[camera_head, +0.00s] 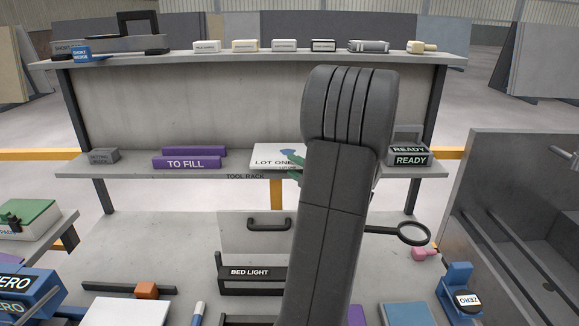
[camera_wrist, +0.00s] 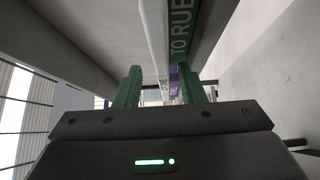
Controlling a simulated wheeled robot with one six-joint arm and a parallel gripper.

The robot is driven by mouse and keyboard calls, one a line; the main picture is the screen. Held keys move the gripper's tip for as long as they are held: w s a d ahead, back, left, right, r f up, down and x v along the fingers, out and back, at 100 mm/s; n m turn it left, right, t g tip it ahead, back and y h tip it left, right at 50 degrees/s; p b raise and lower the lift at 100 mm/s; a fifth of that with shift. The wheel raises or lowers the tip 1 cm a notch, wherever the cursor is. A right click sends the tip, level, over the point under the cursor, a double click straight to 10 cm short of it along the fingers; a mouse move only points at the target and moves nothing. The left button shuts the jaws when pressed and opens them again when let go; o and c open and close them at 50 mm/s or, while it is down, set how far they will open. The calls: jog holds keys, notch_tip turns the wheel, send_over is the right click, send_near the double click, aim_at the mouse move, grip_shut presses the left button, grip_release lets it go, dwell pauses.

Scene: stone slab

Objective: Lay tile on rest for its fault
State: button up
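My gripper (camera_wrist: 160,88) shows in the wrist view, its two green fingers apart with nothing clearly held between them. A green rest marked TO RUB (camera_wrist: 181,30) runs from the top toward the fingers, with a pale strip (camera_wrist: 154,35) beside it. I cannot tell whether a finger touches either. A purple rest marked TO FILL (camera_head: 186,163) and a grey rest marked READY (camera_head: 410,159) stand on the middle shelf. In the head view my arm hides most of my gripper. A pale flat tile (camera_head: 127,312) lies at the lower left; any fault on it cannot be made out.
A white LOT ONE piece (camera_head: 268,156) stands on the tool rack shelf (camera_head: 120,172). Below are a BED LIGHT holder (camera_head: 252,273), a magnifier (camera_head: 413,234) and a blue ZERO stand (camera_head: 458,290). A grey-walled basin (camera_head: 520,180) is at the right. Small blocks line the top shelf (camera_head: 260,61).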

aim_at(289, 163)
jog(key=b+v, duration=0.1)
jog(key=v, duration=1)
jog(key=shift+b, duration=0.3)
jog(key=shift+a, duration=0.1)
jog(key=p+x, duration=0.2)
jog(key=x, duration=1.2)
jog(key=shift+r+p, duration=0.1)
jog(key=shift+p, duration=0.25)
jog(key=shift+r, duration=0.55)
